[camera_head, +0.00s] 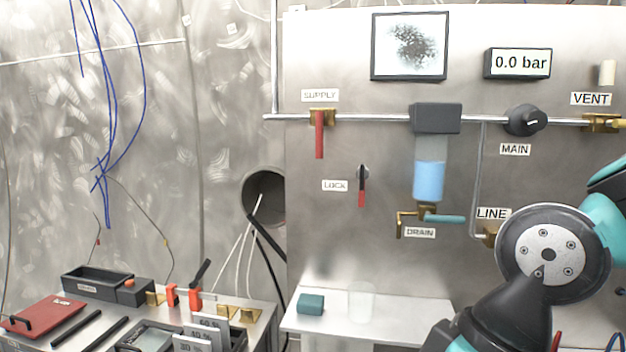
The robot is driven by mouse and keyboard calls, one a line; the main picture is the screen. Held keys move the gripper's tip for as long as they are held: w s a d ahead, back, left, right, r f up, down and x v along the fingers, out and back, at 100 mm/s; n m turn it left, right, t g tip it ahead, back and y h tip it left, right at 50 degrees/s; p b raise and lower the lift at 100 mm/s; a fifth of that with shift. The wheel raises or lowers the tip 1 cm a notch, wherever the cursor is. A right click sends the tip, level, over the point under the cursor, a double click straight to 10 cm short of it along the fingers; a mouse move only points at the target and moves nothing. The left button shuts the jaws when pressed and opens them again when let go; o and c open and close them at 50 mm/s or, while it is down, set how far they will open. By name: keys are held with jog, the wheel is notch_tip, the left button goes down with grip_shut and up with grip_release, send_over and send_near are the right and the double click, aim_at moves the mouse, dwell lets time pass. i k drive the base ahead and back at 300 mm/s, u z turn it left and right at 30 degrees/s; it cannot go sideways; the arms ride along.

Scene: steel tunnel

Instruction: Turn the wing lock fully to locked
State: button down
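The wing lock (362,188) is on the steel panel, just right of its "LOCK" label (335,186). It has a small dark round hub at the top and a narrow lever, dark above and red at the lower end, pointing straight down. Nothing touches it and nothing covers it. My gripper is not in view. Only teal and black links of my arm show at the lower right, well to the right of and below the lock.
Above the lock is the red SUPPLY handle (319,133). To its right hangs the blue-filled bowl (429,180) with the teal DRAIN handle (443,218). Below, a white shelf (405,315) holds a teal block (311,304) and a clear cup (361,302). The panel around the lock is clear.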

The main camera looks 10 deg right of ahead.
aim_at(362, 175)
jog(key=u, duration=2.25)
jog(key=i, duration=1.7)
jog(key=z, duration=3.5)
